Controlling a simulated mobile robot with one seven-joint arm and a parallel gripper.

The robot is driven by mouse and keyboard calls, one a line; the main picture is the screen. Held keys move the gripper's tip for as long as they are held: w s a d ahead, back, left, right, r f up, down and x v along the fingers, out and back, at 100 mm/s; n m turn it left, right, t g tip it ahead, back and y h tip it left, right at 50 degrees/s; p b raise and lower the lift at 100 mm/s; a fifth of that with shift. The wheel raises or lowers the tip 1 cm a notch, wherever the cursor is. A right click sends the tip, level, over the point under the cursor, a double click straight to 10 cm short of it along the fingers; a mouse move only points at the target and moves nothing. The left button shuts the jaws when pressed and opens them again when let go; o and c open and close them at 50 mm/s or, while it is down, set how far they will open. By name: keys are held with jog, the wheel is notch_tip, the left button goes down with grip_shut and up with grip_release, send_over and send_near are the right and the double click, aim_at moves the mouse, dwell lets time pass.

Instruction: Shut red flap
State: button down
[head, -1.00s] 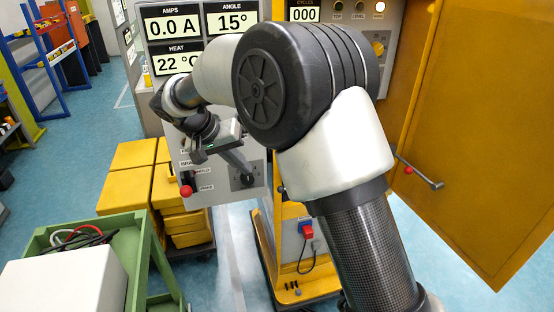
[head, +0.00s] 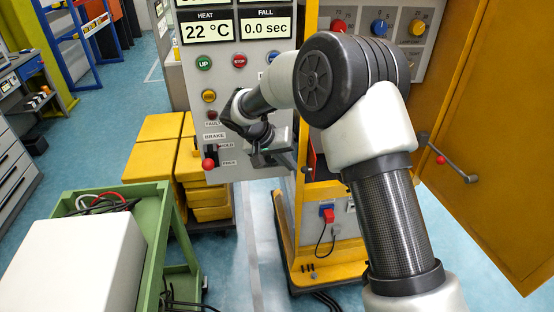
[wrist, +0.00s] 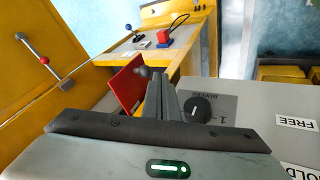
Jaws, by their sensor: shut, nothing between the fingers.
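The red flap (wrist: 127,85) shows in the wrist view as a flat red plate standing on edge, just left of my fingers. A dark round knob (wrist: 145,72) is close to its upper right edge. In the head view only a narrow strip of the flap (head: 312,160) shows, beside the grey panel's right edge and partly hidden by my arm. My gripper (wrist: 158,80) is shut and empty, with its fingertips close to the flap; I cannot tell whether they touch it. In the head view my gripper (head: 288,162) is in front of the grey panel's lower right.
The grey control panel (head: 225,110) has buttons and a red-knobbed brake lever (head: 208,164). An open yellow door (head: 490,130) with a handle (head: 458,170) stands right. A green cart (head: 150,235) and yellow boxes (head: 160,160) are left. A blue-and-red plug (head: 328,214) is below.

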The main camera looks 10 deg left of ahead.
jog(key=shift+d+f, duration=0.15)
jog(key=shift+d, duration=0.3)
